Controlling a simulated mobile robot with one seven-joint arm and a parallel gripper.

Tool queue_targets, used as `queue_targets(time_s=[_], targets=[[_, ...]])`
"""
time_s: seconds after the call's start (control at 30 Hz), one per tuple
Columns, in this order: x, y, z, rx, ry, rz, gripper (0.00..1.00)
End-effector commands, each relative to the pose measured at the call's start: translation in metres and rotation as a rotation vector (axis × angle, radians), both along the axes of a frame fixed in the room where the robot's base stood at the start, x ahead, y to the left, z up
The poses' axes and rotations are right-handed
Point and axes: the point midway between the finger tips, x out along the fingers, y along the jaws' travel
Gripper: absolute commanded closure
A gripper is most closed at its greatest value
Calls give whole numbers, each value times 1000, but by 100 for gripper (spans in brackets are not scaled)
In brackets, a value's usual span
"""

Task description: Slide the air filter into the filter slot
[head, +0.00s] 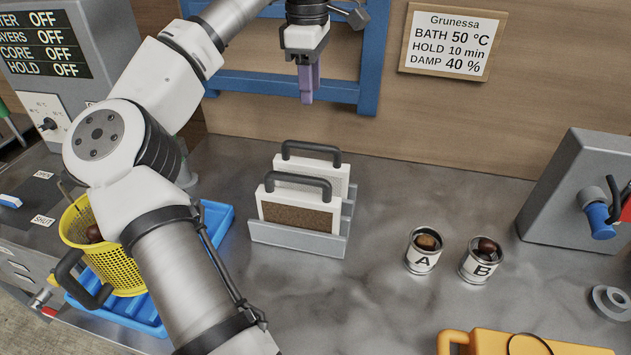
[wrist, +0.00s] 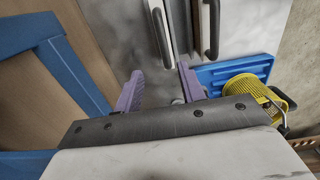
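Two framed air filters stand upright in a grey rack (head: 290,238) on the metal bench. The front filter (head: 298,212) has a white frame, a brown mesh and a dark handle on top. The rear filter (head: 335,172) has a white frame, a pale mesh and a similar handle. My gripper (head: 308,90) hangs above and behind the rack, near the back wall. In the wrist view its two purple fingers are apart with nothing between them, and my gripper (wrist: 160,88) is clear of both handles. I cannot make out the filter slot in either view.
A yellow basket (head: 125,262) sits on a blue tray (head: 217,222) at left. Tins A (head: 423,258) and B (head: 481,266) stand right of the rack. A grey box (head: 567,190) is at far right. A blue frame (head: 270,84) is on the wall. Bench between rack and tins is clear.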

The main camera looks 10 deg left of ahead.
Motion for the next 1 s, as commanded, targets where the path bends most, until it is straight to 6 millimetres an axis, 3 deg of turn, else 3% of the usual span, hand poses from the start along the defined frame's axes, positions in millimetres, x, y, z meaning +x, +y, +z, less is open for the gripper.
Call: queue_targets(time_s=[0.17, 0.5, 0.77, 1.0], targets=[[-2, 7, -14, 21, 14, 9, 60], [-2, 5, -75, 18, 12, 7, 60], [-3, 4, -94, 17, 12, 7, 60], [-6, -1, -129, 15, 12, 7, 60]])
